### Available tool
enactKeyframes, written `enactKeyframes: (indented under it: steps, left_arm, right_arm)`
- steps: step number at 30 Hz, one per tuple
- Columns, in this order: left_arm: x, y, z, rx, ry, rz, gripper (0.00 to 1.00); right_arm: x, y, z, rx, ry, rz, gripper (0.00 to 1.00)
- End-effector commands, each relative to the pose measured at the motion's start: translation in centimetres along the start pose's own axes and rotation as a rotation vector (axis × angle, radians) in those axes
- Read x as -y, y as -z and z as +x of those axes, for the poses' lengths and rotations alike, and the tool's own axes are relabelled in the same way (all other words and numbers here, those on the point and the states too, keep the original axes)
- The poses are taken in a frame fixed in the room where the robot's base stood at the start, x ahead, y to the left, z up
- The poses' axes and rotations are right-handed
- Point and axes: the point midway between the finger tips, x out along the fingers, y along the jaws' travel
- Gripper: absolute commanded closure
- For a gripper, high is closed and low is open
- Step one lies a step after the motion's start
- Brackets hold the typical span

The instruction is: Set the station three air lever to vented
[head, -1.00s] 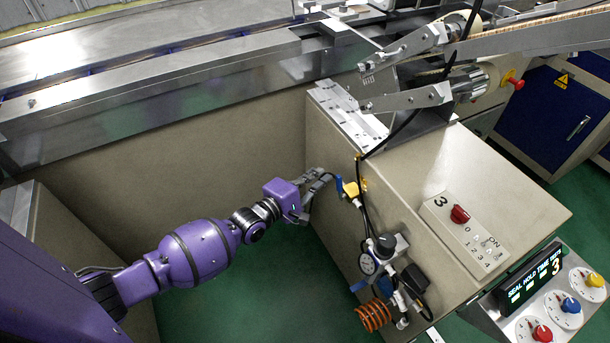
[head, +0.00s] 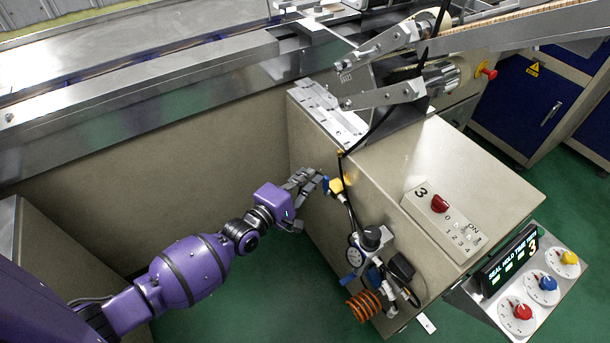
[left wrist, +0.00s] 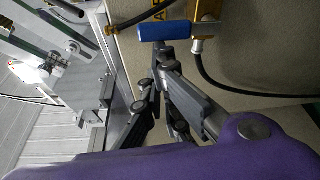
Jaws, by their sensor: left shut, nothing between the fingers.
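The air lever is a short blue handle (head: 326,184) on a brass-yellow valve (head: 337,186), on the side of the beige station cabinet marked 3. In the left wrist view the blue handle (left wrist: 166,31) lies roughly level, left of the brass valve body (left wrist: 207,12). My left gripper (head: 316,177) is shut and empty, its fingertips just left of the handle. In the left wrist view the gripper (left wrist: 154,82) points up toward the handle from below it. I cannot tell whether it touches. My right gripper is not in view.
A gauge and regulator unit (head: 366,247) with an orange coiled hose (head: 363,306) hangs below the valve. A black hose runs up from the valve. A switch panel with a red knob (head: 439,203) sits on the cabinet top. Green floor (head: 240,300) lies open below my arm.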

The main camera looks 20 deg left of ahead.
Motion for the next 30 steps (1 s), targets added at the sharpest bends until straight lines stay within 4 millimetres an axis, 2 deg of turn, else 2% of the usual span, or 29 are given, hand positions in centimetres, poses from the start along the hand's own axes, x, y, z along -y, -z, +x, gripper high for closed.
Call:
enactKeyframes:
  steps: [7,11,24,30]
  left_arm:
    - [0.1,0.0,0.0,0.000,0.000,-0.001,1.00]
    - [0.1,0.0,-0.9,0.000,0.001,-0.001,1.00]
    - [0.1,0.1,-9.6,0.000,0.002,-0.001,1.00]
    - [0.0,0.0,-11.7,0.000,0.000,0.000,1.00]
  right_arm:
    - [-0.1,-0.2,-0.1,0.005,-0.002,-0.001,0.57]
    - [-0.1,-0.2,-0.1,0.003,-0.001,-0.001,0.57]
    - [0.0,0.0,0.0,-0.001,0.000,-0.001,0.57]
    - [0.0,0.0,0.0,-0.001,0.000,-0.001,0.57]
